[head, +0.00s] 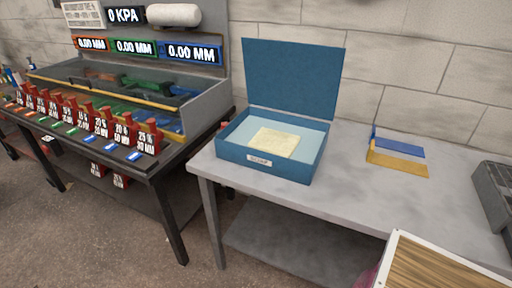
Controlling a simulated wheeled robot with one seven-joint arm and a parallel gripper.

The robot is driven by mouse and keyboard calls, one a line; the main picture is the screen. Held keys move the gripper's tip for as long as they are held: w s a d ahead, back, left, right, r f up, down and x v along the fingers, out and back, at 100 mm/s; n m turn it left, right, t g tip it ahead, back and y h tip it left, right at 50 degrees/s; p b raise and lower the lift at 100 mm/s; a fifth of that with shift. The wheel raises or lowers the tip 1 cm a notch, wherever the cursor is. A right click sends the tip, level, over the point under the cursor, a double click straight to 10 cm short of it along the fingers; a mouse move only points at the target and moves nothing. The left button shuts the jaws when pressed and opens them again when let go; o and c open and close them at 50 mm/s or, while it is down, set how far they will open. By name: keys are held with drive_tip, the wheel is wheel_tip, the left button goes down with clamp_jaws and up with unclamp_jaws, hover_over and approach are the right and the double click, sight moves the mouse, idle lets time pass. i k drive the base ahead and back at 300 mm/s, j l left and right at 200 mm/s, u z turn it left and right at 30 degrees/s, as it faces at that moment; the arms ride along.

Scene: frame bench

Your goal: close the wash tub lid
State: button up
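A blue box-shaped tub (263,167) with a small white label on its front stands on a grey table, left of the table's middle. Its blue lid (293,78) stands open, nearly upright at the back of the tub. A pale yellow sheet or block (275,142) with faint writing lies inside on the light floor of the tub. The label is too small to read surely. My gripper is not in view.
The grey table (355,178) has free room in front of a blue and yellow folded item (398,160). A dark grey container (494,190) stands at the right edge. A wood-topped, white-edged panel (440,268) is at the lower right. Left is a bench with red labelled blocks (100,122).

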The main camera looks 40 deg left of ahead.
sight(301, 78)
drive_tip(key=u, duration=1.5)
drive_tip(key=i+j, duration=0.55)
drive_tip(key=j, duration=0.25)
